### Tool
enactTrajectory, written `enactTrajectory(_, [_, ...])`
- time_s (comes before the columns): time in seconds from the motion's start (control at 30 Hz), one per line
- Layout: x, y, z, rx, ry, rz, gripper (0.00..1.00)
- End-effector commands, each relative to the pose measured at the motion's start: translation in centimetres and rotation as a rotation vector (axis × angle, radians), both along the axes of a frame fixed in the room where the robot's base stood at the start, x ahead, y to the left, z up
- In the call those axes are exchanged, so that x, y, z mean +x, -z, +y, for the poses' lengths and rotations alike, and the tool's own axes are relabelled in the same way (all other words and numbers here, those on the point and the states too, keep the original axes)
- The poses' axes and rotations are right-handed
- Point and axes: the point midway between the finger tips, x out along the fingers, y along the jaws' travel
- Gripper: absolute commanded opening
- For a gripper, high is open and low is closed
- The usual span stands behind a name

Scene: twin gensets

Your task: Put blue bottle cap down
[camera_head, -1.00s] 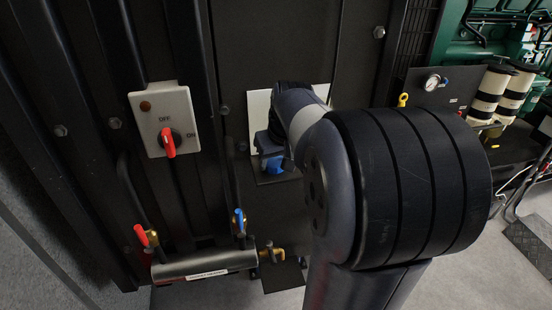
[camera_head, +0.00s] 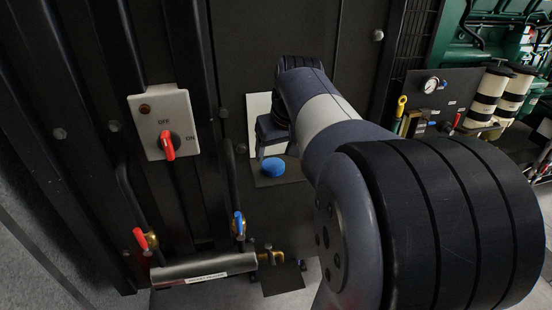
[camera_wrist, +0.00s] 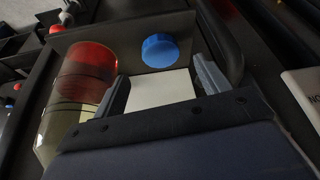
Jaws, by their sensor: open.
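The blue bottle cap (camera_head: 273,167) lies on a small dark shelf (camera_head: 292,178) against the black cabinet wall. It also shows in the wrist view (camera_wrist: 160,50), just beyond the fingertips and apart from them. My gripper (camera_wrist: 160,82) is open and empty, with a finger on each side of a white panel in the wrist view. In the head view my arm hides part of the gripper (camera_head: 274,148), which is behind and above the cap.
A red-and-yellowish transparent cylinder (camera_wrist: 75,100) stands close to the left finger in the wrist view. A grey switch box (camera_head: 163,124) with a red knob is on the wall. Below it a pipe (camera_head: 205,267) carries red and blue valve handles. A gauge panel (camera_head: 445,95) is at right.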

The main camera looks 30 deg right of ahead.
Motion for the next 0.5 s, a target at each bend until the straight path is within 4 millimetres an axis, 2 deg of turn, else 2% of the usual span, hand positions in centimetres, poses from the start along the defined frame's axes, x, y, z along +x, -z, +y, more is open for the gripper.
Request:
enactTrajectory(0.03, [-0.4,-1.2,0.0,-0.002,0.002,-0.005,0.72])
enactTrajectory(0.2, [-1.5,-3.9,0.1,-0.001,0.001,-0.002,0.72])
enactTrajectory(0.33, [-2.1,-5.1,0.2,-0.001,0.001,-0.001,0.72])
enactTrajectory(0.5, [-2.3,-5.5,0.2,0.0,0.0,0.001,0.72])
